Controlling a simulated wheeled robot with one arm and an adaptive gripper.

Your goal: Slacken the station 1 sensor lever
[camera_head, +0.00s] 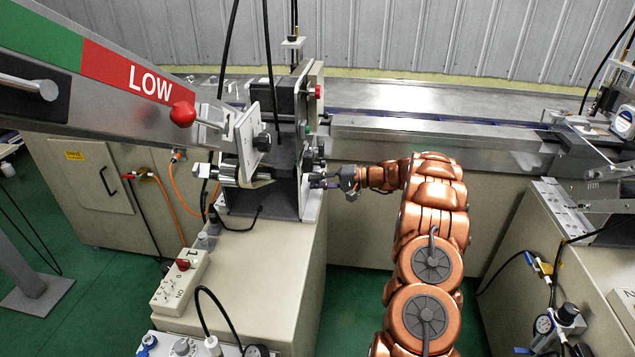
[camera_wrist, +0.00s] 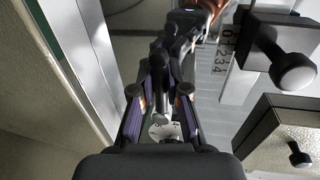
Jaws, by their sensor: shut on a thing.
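My gripper (camera_head: 326,180) reaches in from the right and touches the right face of the station's upright plate, at a group of small dark knobs and levers (camera_head: 309,160). In the wrist view, my gripper (camera_wrist: 182,38) has its fingers drawn together at the tips, shut on a small dark part that I take to be the sensor lever. The fingers hide most of this part, so its angle cannot be told. A numbered scale (camera_wrist: 223,52) lies just right of the fingertips.
In the wrist view, two black knobs, an upper one (camera_wrist: 292,70) and a lower one (camera_wrist: 299,156), stick out close on the right. A metal plate edge (camera_wrist: 75,60) runs along the left.

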